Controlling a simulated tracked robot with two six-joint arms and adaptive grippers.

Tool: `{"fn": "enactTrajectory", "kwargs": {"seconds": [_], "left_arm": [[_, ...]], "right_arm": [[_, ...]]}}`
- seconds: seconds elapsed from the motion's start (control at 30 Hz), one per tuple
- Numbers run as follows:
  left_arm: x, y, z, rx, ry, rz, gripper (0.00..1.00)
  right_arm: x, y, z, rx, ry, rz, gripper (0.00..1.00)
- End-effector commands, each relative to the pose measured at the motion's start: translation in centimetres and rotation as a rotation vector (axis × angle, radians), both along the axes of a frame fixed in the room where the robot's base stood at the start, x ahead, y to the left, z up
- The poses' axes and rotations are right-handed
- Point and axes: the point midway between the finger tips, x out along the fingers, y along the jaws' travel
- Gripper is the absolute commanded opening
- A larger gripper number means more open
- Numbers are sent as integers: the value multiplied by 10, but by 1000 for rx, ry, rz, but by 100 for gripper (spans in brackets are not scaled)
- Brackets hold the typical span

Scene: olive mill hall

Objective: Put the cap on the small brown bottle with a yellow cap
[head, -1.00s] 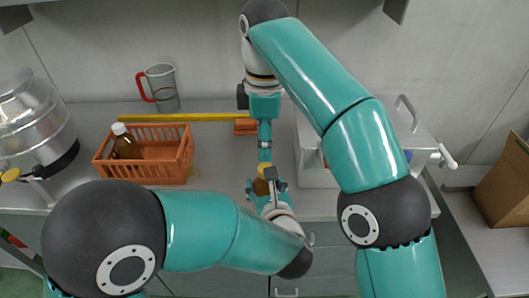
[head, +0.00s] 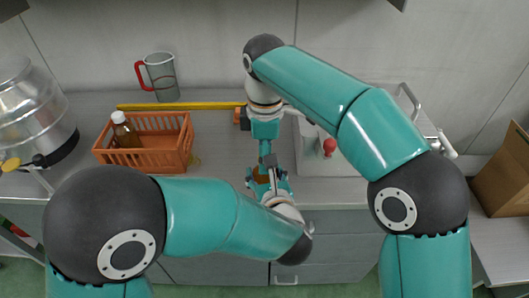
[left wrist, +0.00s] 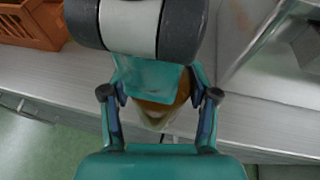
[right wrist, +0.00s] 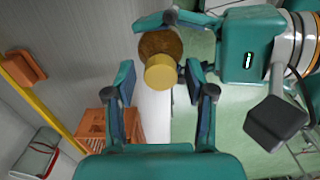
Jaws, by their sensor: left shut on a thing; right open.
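The small brown bottle (right wrist: 160,44) is gripped by my left gripper (head: 266,182) above the front edge of the counter. It also shows between the fingers in the left wrist view (left wrist: 160,112). The yellow cap (right wrist: 160,72) is at the bottle's mouth in the right wrist view; I cannot tell how tightly it sits. My right gripper (head: 267,160) is open just above the bottle. Its fingertips stand on either side of the cap, with gaps showing. In the head view the right gripper hides the cap and most of the bottle.
An orange crate (head: 145,157) at the left holds a brown bottle with a white cap (head: 124,130). A tray with a red-topped item (head: 329,147) is at the right.

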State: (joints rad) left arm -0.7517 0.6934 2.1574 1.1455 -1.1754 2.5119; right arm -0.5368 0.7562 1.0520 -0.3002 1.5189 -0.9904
Motion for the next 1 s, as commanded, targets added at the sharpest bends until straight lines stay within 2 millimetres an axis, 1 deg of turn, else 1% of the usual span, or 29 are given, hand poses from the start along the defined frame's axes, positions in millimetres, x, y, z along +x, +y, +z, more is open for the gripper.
{"fn": "enactTrajectory", "kwargs": {"seconds": [0.07,0.3,0.37,0.4,0.57,0.67,0.77,1.0], "left_arm": [[0,0,1,0,-3,0,0],[0,0,1,0,-3,0,0],[0,0,1,0,-3,0,0],[0,0,1,0,-3,0,0],[0,0,1,0,-3,0,0],[0,0,1,-1,-3,-1,0],[0,0,1,-1,-3,-1,0],[0,0,1,0,-2,-1,0]], "right_arm": [[0,0,0,0,0,0,53],[0,0,1,0,-1,0,13],[0,0,1,0,-1,0,3],[0,0,1,0,-1,0,0],[0,0,1,1,-2,-23,0],[1,0,1,1,-3,-119,0],[1,0,0,1,-3,-299,0],[1,0,0,4,-4,-846,0]]}}
